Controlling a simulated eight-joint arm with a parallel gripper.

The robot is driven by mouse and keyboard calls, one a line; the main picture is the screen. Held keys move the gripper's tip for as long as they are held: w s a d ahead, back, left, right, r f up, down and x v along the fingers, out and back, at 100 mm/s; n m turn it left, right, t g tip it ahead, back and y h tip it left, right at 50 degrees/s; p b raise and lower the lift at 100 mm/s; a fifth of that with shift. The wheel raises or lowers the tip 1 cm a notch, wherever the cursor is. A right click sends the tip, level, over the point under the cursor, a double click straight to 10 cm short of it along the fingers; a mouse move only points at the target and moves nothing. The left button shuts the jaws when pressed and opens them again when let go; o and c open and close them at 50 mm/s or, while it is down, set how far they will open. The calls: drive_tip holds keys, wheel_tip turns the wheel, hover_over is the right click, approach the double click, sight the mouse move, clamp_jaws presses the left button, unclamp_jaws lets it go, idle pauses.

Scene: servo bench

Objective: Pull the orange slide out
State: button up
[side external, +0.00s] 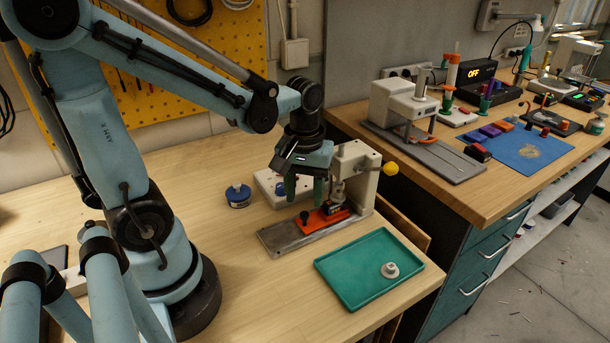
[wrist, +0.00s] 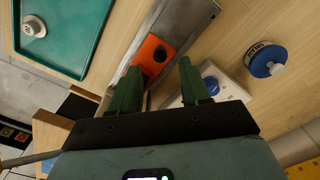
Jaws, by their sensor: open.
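The orange slide (side external: 326,217) lies on a grey metal base plate (side external: 280,236) at the foot of a white press-like fixture (side external: 358,172). A dark knob (side external: 304,216) stands on its near end. The wrist view also shows the orange slide (wrist: 150,48) and its dark knob (wrist: 160,54), beyond my fingertips. My gripper (side external: 306,200) is open and empty, with green fingers pointing down near the knob end of the slide. In the wrist view my gripper (wrist: 157,66) has its fingers spread apart, one on each side of the picture's middle. The slide's far end is partly hidden under the fixture.
A teal tray (side external: 345,285) with a grey round part (side external: 390,270) lies in front of the fixture. A white box (side external: 270,187) and a blue round container (side external: 238,196) stand behind and left. A yellow ball knob (side external: 390,168) juts from the fixture's right.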

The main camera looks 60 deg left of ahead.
sight(305, 213)
drive_tip(key=shift+f, duration=2.2)
clamp_jaws()
